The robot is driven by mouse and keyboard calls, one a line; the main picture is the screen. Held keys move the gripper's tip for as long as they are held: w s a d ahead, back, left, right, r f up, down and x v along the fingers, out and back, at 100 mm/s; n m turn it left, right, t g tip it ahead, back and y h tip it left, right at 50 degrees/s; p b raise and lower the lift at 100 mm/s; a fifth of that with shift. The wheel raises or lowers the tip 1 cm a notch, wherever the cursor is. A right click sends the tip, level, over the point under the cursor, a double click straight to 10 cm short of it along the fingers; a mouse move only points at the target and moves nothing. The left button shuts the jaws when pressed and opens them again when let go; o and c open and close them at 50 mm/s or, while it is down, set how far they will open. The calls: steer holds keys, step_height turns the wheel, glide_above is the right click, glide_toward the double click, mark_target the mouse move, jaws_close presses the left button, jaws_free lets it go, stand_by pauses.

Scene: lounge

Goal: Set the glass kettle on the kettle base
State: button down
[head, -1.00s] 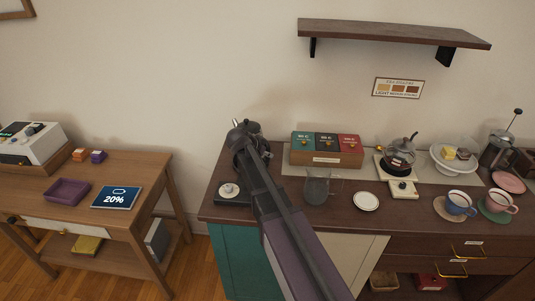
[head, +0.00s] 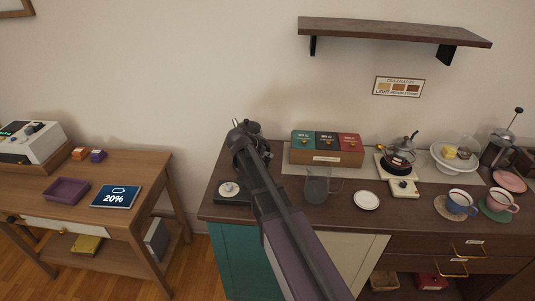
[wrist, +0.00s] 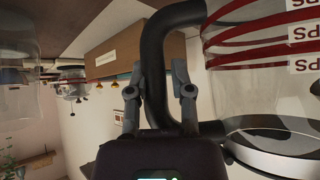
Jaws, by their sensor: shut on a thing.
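The glass kettle (wrist: 230,85) is at the right of the wrist view, clear-walled with red bands, upside-down lettering and a black handle (wrist: 155,48). My gripper (wrist: 157,85) is shut on this handle. In the head view my arm hides most of the gripper and kettle; dark parts show around the arm's far end at the counter's left back. A dark slab (head: 233,201) with a pale round disc, which looks like the kettle base, lies at the counter's left end, just left of my arm. Whether the kettle touches anything below cannot be told.
A tea box (head: 326,158), an empty glass pitcher (head: 317,186) and a white saucer (head: 366,201) stand right of my arm. Farther right are a glass teapot (head: 398,157), a cake stand (head: 452,165) and two cups. A wall shelf (head: 395,33) hangs above. A gap separates the left table (head: 130,165).

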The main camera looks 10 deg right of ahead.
steer(key=shift+f, duration=0.2)
steer(key=c, duration=0.8)
jaws_free()
steer(key=shift+r, duration=0.1)
steer(key=p+v, duration=0.7)
steer(key=v, duration=0.3)
steer(key=shift+a+r, duration=0.25)
steer(key=shift+r, duration=0.05)
steer(key=shift+s, duration=0.2)
stand_by(0.8)
